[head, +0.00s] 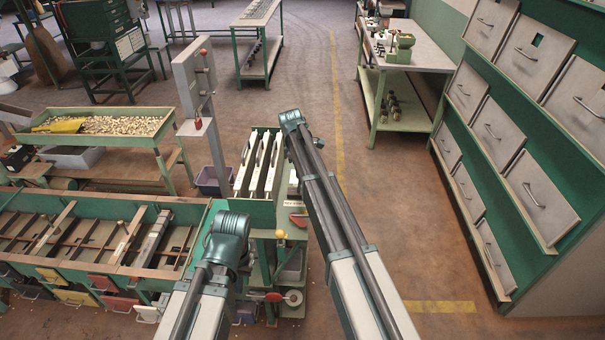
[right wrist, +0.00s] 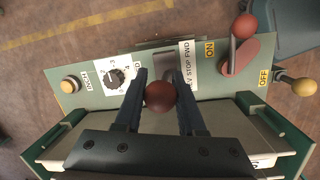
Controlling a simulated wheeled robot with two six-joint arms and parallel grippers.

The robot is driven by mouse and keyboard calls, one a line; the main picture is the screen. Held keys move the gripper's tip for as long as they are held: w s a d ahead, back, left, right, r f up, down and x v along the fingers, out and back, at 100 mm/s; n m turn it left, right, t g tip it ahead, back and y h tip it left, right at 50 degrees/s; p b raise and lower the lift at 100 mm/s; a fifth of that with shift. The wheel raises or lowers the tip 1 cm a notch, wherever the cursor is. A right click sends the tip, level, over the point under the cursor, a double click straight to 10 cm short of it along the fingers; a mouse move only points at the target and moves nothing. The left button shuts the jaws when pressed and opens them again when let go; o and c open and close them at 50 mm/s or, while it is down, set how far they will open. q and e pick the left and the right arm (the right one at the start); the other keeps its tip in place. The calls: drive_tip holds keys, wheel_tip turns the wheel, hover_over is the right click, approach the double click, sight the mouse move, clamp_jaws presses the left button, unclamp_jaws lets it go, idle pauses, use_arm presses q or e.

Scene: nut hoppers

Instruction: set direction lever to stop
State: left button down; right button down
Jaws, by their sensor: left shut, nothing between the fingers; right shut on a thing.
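In the right wrist view, the direction lever's dark red ball knob (right wrist: 160,97) sits between the two dark fingers of my right gripper (right wrist: 160,100), which is shut on it. In the head view, the teal end of my left arm, with the left gripper (head: 230,238), is left of the machine, shut and empty. My right gripper is hidden there.
A hopper bench (head: 130,271) stands left; a cabinet (head: 500,150) stands right.

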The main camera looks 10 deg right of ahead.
drive_tip(key=shift+w, duration=0.15)
idle(0.4)
drive_tip(key=c, duration=0.5)
unclamp_jaws()
drive_tip(key=shift+r, duration=0.1)
drive_tip(key=r+p, duration=0.4)
drive_tip(key=a+r+p, duration=0.1)
drive_tip(key=r+p, duration=0.4)
drive_tip(key=a+r+p, duration=0.1)
drive_tip(key=r+p, duration=0.3)
drive_tip(key=shift+s+a+r+p, duration=0.2)
drive_tip(key=shift+p, duration=0.1)
